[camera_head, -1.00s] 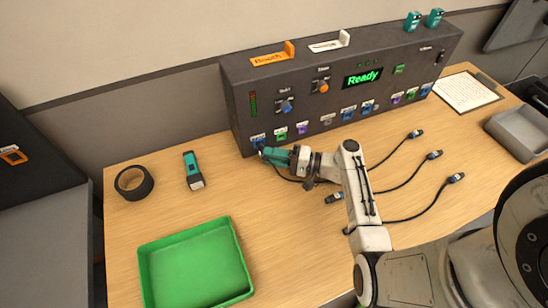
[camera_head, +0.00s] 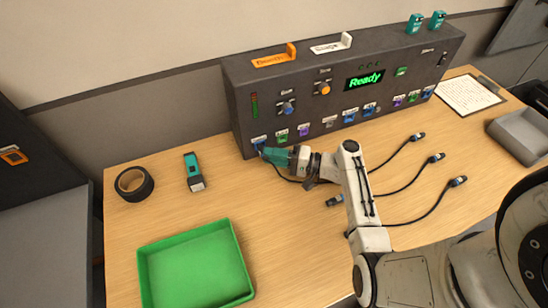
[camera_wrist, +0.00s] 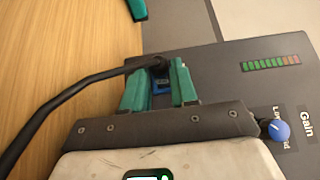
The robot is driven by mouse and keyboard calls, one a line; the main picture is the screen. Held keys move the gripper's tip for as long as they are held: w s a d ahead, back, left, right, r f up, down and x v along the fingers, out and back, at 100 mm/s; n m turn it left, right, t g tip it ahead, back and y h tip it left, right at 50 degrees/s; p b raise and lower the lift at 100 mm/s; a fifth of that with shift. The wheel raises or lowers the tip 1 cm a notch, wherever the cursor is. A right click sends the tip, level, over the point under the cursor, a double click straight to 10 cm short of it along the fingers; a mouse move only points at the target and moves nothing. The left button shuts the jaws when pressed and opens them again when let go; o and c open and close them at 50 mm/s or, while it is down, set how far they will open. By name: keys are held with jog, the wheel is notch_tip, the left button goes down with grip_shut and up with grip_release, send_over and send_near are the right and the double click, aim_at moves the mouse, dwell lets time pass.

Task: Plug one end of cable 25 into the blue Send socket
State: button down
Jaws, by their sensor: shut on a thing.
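My gripper (camera_head: 268,154), with teal fingers, is at the lower left of the dark panel's front. It is shut on a black cable end (camera_wrist: 160,64), which also shows between the fingers in the wrist view. A blue socket (camera_wrist: 160,87) shows between the fingertips, at the cable end; the head view shows it (camera_head: 258,141) at the far left of the socket row. The fingers hide part of the plug, so I cannot tell how deep it sits. The cable (camera_wrist: 60,103) curves away left in the wrist view. Its number and the socket's label are not readable.
The dark panel (camera_head: 300,100) has more green, purple and blue sockets to the right. Several loose cable ends (camera_head: 437,158) lie right of my arm. A green tray (camera_head: 195,265), black tape roll (camera_head: 134,182) and teal flashlight (camera_head: 193,172) lie left, with bare table between.

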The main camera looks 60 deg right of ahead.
jog(key=shift+w+d+r, duration=0.1)
jog(key=shift+w+d, duration=0.15)
dwell(1.1)
jog(key=c, duration=0.8)
grip_release()
jog(key=shift+s, duration=0.1)
jog(key=b+v, duration=0.1)
jog(key=v, duration=0.3)
jog(key=b+v, duration=0.1)
jog(key=v, duration=0.4)
jog(key=shift+s+f+b, duration=0.1)
jog(key=shift+f+b, duration=0.1)
jog(key=shift+b, duration=0.15)
jog(key=shift+s+d+r, duration=0.1)
jog(key=shift+s+d, duration=0.15)
jog(key=shift+s, duration=0.45)
